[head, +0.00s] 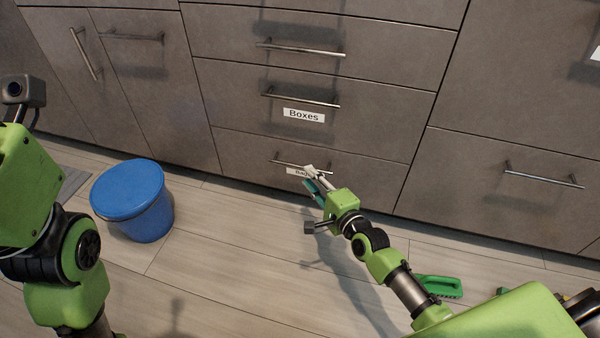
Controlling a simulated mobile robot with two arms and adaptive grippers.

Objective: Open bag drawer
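The bag drawer (245,152) is the lowest drawer of the middle grey column, and its front looks closed. Its label (297,172) is partly hidden; only the first letters show. Its metal handle (287,162) is a horizontal bar above the label. My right gripper (309,177) is at the right part of this handle and label. I cannot tell whether its fingers touch or surround the bar. My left arm shows at the left edge, but its gripper is out of view.
A blue lidded bucket (150,222) stands on the floor left of the drawer. The Boxes drawer (370,135) is directly above. A green brush-like object (438,286) lies on the floor at right. The floor before the drawer is otherwise mostly clear.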

